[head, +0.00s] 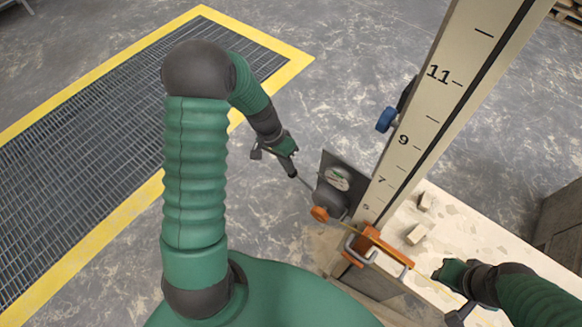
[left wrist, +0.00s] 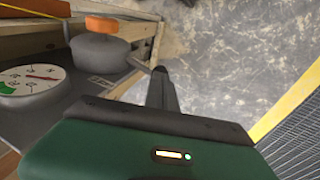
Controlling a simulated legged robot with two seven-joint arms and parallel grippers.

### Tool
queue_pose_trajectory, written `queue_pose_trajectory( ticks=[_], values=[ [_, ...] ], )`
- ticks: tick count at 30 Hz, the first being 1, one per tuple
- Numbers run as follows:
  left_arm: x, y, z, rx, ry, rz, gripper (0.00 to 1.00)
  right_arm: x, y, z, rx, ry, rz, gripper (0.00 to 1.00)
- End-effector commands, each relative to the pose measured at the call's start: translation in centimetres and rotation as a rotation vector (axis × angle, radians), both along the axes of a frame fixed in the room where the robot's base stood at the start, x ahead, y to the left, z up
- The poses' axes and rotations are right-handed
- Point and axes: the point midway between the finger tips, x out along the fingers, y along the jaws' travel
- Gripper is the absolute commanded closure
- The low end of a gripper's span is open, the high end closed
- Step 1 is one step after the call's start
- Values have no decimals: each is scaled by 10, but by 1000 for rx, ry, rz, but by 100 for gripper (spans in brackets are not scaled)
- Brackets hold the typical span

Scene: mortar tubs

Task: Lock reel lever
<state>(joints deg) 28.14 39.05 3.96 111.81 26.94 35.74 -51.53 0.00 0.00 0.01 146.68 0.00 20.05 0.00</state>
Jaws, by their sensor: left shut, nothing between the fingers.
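The reel (head: 331,200) is a dark grey drum with an orange part (head: 319,214) on a dark plate, low on the tall graduated post. In the left wrist view the reel (left wrist: 99,47) is at upper left, with a short grey lever-like piece (left wrist: 144,67) sticking out toward my gripper. My left gripper (head: 294,174) is shut and empty, just left of the reel. Its tips (left wrist: 161,72) are close beside the lever-like piece; I cannot tell whether they touch. My right gripper (head: 440,287) is at lower right, apart from the reel; its fingers are unclear.
A round white dial (head: 338,178) sits beside the reel. The graduated post (head: 437,90) has a blue knob (head: 387,119) and an orange bracket (head: 370,243) with a metal handle. A yellow line runs toward the bracket. Rubble lies on a pale slab (head: 455,235).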

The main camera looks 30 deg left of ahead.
Motion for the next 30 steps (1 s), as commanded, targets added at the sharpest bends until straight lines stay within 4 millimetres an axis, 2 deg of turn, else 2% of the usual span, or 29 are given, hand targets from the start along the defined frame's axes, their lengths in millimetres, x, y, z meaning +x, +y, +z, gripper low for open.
queue_pose_trajectory(
  ticks=[1, 11, 24, 26, 30],
  values=[
    [0, 5, -11, -34, 4, 7, 100, 0, 0, -11, 0, 0, 0, 66],
    [1, 21, -42, -335, 25, 5, 100, 0, 0, -43, 0, 0, 0, 66],
    [2, 26, -87, -725, 55, 3, 100, 0, 0, -94, 0, 0, 0, 66],
    [2, 26, -78, -721, 55, 0, 100, 0, 0, -86, 0, 1, 0, 66],
    [2, 26, -78, -718, 56, 0, 100, 0, 0, -86, 0, 0, 0, 66]
  ],
)
